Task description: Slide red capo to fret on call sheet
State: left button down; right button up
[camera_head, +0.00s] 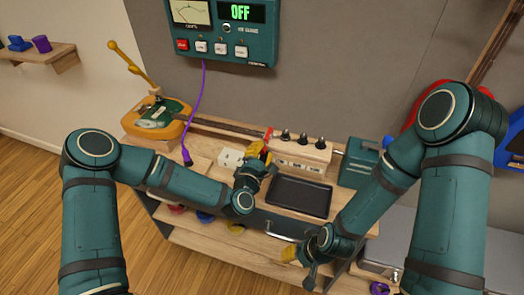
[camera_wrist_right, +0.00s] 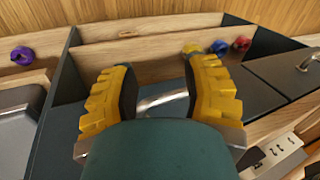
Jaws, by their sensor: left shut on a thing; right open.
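The red capo (camera_head: 268,134) is on the long brown neck (camera_head: 222,127), near the left end of the pale wooden block with black knobs. My left gripper (camera_head: 258,150) has yellow fingers and is shut on the capo, partly hiding it. My right gripper (camera_head: 296,258) is low in front of the bench, open and empty; its two yellow fingers stand apart in the right wrist view (camera_wrist_right: 162,90). The call sheet cannot be made out for certain, nor can the fret under the capo.
An orange instrument body (camera_head: 155,118) lies at the left end of the bench. A black tray (camera_head: 300,197) lies in front of the knob block (camera_head: 300,150). A teal box (camera_head: 358,165) stands to the right. A panel reading OFF (camera_head: 222,30) hangs above, with a purple cable (camera_head: 199,105).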

pick_arm(q)
jog(key=w+a+b, duration=0.1)
jog(key=a, duration=0.2)
jog(key=w+a+b, duration=0.1)
jog(key=a, duration=0.3)
jog(key=w+a+b, duration=0.1)
jog(key=a, duration=0.3)
jog(key=shift+w+a, duration=0.25)
jog(key=shift+w, duration=0.1)
jog(key=shift+r, duration=0.1)
jog(key=c, duration=0.8)
grip_release()
jog(key=shift+d, duration=0.1)
jog(key=v, duration=1.2)
